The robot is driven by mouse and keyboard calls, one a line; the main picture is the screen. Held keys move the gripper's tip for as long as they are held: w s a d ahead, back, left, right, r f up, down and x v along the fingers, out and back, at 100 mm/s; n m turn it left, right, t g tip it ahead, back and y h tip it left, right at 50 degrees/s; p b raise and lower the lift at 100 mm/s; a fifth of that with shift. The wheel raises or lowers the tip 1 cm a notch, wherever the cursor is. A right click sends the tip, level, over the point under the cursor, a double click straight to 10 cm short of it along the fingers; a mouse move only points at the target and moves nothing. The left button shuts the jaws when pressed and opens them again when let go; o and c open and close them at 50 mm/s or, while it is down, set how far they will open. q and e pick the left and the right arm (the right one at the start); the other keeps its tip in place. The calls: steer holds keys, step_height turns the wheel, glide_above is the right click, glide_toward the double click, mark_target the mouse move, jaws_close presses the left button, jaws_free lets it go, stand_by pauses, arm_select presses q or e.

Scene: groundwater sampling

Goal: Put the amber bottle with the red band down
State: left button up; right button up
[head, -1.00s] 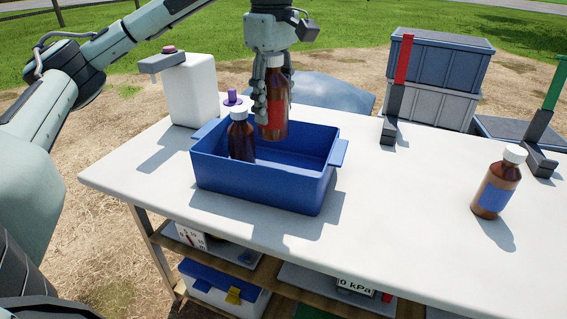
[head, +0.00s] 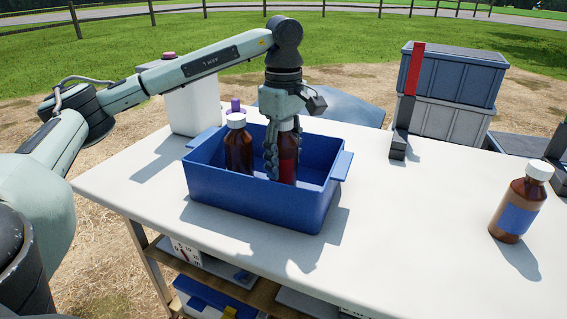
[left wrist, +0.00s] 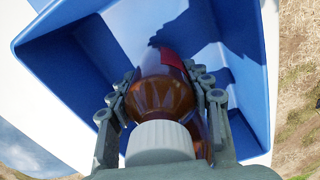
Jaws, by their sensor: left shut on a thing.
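The amber bottle with the red band (head: 287,153) is upright inside the blue bin (head: 262,204), in its right part. My left gripper (head: 281,160) points down and is shut around it. In the left wrist view the bottle's amber shoulder (left wrist: 160,95) and white cap lie between the two fingers (left wrist: 163,92). Whether its base touches the bin floor is hidden by the bin's front wall. My right gripper is not in view.
Another amber bottle with a white cap (head: 238,146) stands in the bin's left part. A blue-banded amber bottle (head: 519,205) stands on the white table (head: 420,225) at right. A white jug (head: 193,100) stands behind the bin. A red-topped post (head: 411,85) stands at the back.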

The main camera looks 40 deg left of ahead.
arm_select(q)
steer(key=shift+f, duration=0.5)
steer(key=shift+f, duration=0.1)
steer(key=o, duration=1.1)
steer(key=shift+c, duration=0.2)
steer(key=o, duration=0.4)
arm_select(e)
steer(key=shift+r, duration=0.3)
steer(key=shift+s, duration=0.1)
